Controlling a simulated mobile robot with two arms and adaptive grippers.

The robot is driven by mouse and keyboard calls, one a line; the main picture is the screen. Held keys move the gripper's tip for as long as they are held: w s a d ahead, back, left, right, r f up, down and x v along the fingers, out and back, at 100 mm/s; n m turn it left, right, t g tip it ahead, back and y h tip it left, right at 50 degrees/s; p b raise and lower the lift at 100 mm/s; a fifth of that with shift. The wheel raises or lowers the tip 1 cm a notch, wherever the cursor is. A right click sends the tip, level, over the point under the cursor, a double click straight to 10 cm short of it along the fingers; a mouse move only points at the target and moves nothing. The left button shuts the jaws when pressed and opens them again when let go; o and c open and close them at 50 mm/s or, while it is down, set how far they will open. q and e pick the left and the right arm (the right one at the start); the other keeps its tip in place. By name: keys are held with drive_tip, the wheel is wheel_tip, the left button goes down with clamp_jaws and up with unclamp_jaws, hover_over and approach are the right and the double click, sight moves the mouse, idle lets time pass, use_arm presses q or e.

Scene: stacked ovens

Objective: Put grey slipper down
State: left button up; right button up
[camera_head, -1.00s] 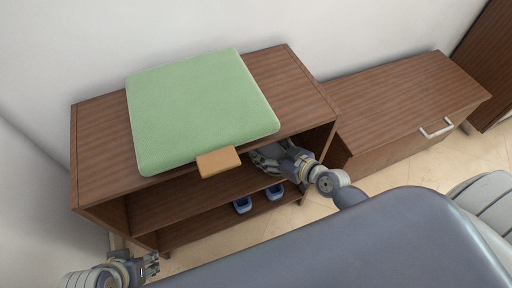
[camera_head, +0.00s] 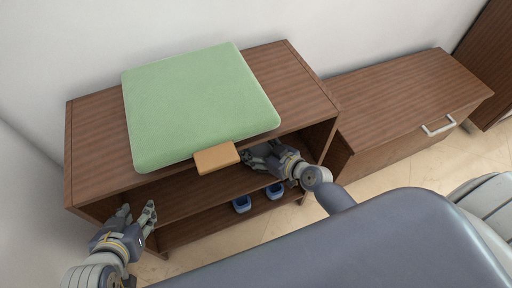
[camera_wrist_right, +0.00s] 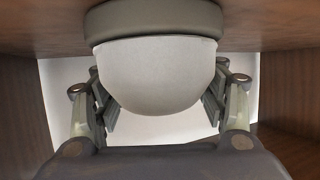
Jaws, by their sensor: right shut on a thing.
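The grey slipper (camera_wrist_right: 155,75), pale grey with a darker taupe rim, fills the middle of the right wrist view. My right gripper (camera_wrist_right: 156,105) has its fingers on both sides of it and is shut on it. In the head view my right gripper (camera_head: 262,158) reaches into the upper compartment of the brown shoe shelf (camera_head: 290,85), below its top board. I cannot clearly tell the slipper from the fingers there. Whether the slipper touches the shelf board is hidden. My left gripper (camera_head: 137,217) is open and empty, in front of the shelf's left end.
A green cushion (camera_head: 195,105) lies on the shelf top, with a small orange-brown block (camera_head: 217,158) at its front edge. Two blue slippers (camera_head: 242,203) (camera_head: 275,190) stand on the lower shelf. A low brown cabinet (camera_head: 400,105) stands to the right. Shelf side walls flank my right gripper.

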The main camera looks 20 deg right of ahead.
drive_tip(key=o, duration=1.2)
use_arm(q)
drive_tip(key=shift+w+d+r, duration=0.1)
drive_tip(key=shift+w+r, duration=0.15)
drive_tip(key=shift+w, duration=0.05)
